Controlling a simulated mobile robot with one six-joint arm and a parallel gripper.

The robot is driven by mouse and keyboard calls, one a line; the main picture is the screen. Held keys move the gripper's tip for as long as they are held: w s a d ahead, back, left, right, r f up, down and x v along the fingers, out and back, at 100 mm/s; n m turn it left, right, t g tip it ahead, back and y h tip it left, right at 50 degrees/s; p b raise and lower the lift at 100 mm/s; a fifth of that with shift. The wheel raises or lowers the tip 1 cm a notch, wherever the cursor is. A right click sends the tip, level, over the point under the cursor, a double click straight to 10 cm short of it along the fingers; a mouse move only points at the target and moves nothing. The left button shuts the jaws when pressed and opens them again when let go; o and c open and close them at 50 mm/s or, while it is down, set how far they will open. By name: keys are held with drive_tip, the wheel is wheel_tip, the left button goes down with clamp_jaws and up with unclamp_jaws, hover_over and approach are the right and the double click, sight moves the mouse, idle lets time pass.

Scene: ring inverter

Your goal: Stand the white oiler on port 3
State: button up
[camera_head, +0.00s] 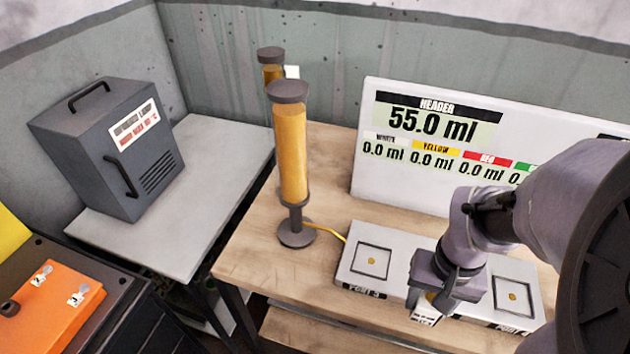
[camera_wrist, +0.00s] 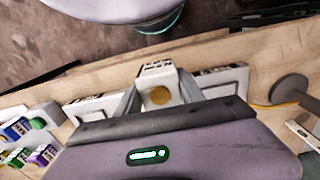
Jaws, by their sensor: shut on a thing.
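My gripper (camera_head: 433,297) is shut on the white oiler (camera_head: 425,311), which shows partly below the jaws in the head view. In the wrist view the oiler (camera_wrist: 158,70) sits between the two fingers, with a labelled white face and a round amber spot. Port 3 is a pale plate (camera_head: 348,258) with a square outline, an amber dot and a front label, and it looks empty. My gripper is to the right of port 3 in the head view, between it and another port plate (camera_head: 530,300). The oiler's lower end is hidden or unclear.
A tall amber column (camera_head: 291,150) on a dark round base stands left of port 3, with a yellow tube. A display board (camera_head: 400,200) stands behind the ports. Several coloured oilers (camera_wrist: 20,128) show at left in the wrist view. A grey lamp box (camera_head: 110,150) is far left.

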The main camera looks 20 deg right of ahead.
drive_tip(key=w+p, duration=0.2)
drive_tip(key=w+a+p, duration=0.1)
drive_tip(key=w+p, duration=0.5)
drive_tip(key=shift+w+a+f, duration=0.25)
drive_tip(key=shift+a+f, duration=0.05)
drive_tip(key=shift+f, duration=0.05)
drive_tip(key=w, duration=0.2)
drive_tip(key=w+a, duration=0.1)
drive_tip(key=w, duration=0.1)
drive_tip(key=w+b, duration=0.1)
drive_tip(key=w, duration=0.2)
drive_tip(key=shift+a+f, duration=0.3)
drive_tip(key=shift+f, duration=0.05)
wheel_tip(320, 180, down, 4)
drive_tip(key=shift+w+a+r+b, duration=0.1)
drive_tip(key=shift+r+b, duration=0.05)
drive_tip(key=shift+b, duration=0.95)
drive_tip(key=shift+r, duration=0.15)
drive_tip(key=o, duration=1.5)
drive_tip(key=shift+c, duration=0.2)
